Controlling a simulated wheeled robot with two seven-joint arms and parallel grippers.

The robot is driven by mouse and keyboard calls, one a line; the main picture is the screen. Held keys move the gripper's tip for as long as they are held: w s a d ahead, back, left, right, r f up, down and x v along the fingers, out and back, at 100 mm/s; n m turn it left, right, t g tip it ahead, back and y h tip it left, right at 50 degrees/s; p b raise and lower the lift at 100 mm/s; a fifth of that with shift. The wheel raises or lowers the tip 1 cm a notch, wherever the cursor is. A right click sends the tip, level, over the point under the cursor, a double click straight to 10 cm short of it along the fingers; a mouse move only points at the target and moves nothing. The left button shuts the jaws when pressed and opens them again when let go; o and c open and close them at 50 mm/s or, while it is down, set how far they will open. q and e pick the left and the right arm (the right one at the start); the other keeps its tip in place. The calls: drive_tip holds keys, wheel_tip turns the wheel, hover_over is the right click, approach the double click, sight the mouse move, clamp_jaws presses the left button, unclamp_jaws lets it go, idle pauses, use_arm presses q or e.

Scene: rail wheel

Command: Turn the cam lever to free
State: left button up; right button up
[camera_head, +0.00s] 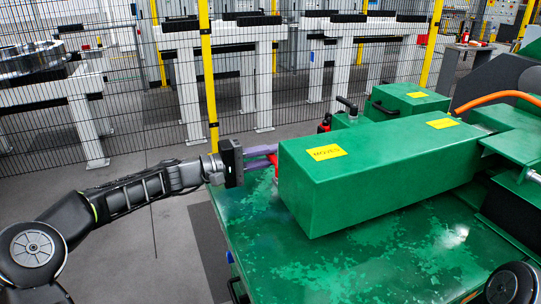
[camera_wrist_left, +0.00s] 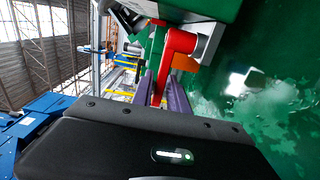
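The red cam lever (camera_wrist_left: 178,45) shows in the left wrist view, mounted on a light block at the side of the green housing. Its arm comes down between the purple fingers of my left gripper (camera_wrist_left: 162,95). In the head view my left gripper (camera_head: 262,158) reaches in from the left at the near left end of the green housing (camera_head: 375,175). A little red of the lever (camera_head: 272,159) shows by its fingertips; the rest is hidden. The fingers stand either side of the lever, but I cannot tell whether they press on it. My right gripper is out of view.
The housing carries yellow labels (camera_head: 326,152) and sits on a worn green machine bed (camera_head: 390,255). A smaller green box (camera_head: 408,99) with black handles stands behind. An orange hose (camera_head: 495,98) runs at right. A mesh fence (camera_head: 110,90) with yellow posts stands behind.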

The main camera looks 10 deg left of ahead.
use_arm(q)
clamp_jaws()
idle(1.1)
